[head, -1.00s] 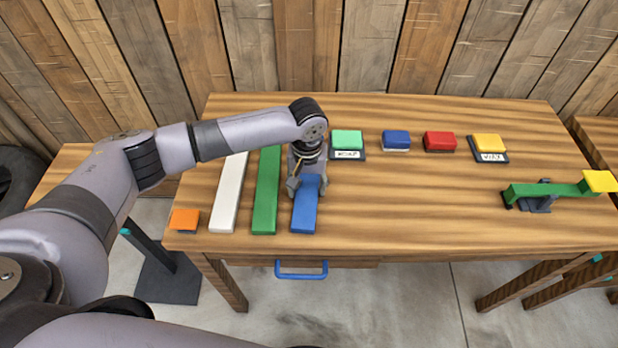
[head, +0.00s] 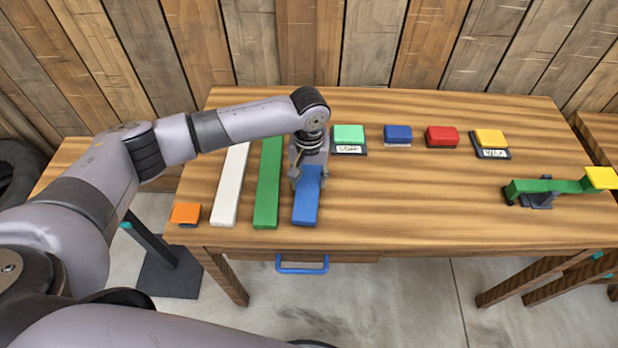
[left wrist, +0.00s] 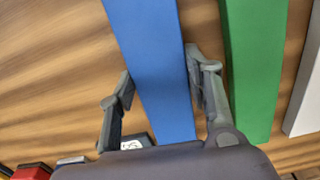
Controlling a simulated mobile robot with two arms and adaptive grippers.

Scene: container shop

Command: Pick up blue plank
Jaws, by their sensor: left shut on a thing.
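The blue plank (head: 306,205) is at the right of a row of long planks on the wooden table. My left gripper (head: 308,176) is over its far part, shut on it from both sides. In the left wrist view my left gripper (left wrist: 160,72) has one finger along each long side of the blue plank (left wrist: 152,45). The plank's far end is hidden under the gripper and arm. I cannot tell for sure whether it is clear of the table. My right gripper is not in view.
A green plank (head: 268,190) lies close to the left, with a white plank (head: 231,190) beyond it. Coloured blocks, such as the mint one (head: 349,134), stand along the back. A green beam (head: 540,186) rests at the right. The table (head: 420,205) is clear in the middle.

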